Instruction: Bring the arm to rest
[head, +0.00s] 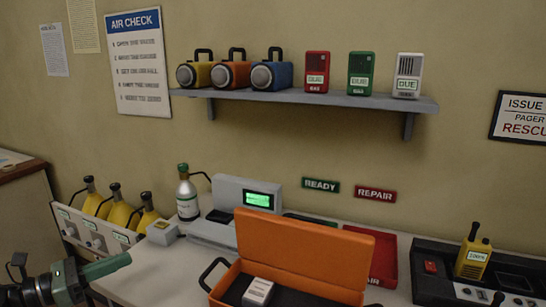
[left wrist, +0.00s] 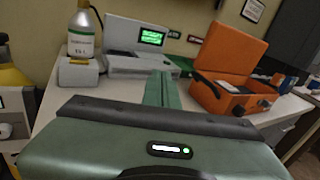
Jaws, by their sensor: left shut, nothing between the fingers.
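My left gripper (head: 122,262) comes in at the bottom left of the head view, with its green fingers shut and empty. It is in front of the desk's left end, below the row of yellow cylinders. In the left wrist view the closed green fingers (left wrist: 162,90) point forward toward the desk, with the console ahead and the orange case to the right. Nothing is held between them. My right gripper does not show in either view.
The desk holds a grey console (head: 240,208), a bottle (head: 187,198), an open orange case (head: 300,250) and a black charger dock (head: 430,288). Yellow cylinders (head: 120,208) stand in a rack at left. A wall shelf (head: 310,98) carries lamps and detectors. Bare desk (head: 165,275) lies left of the case.

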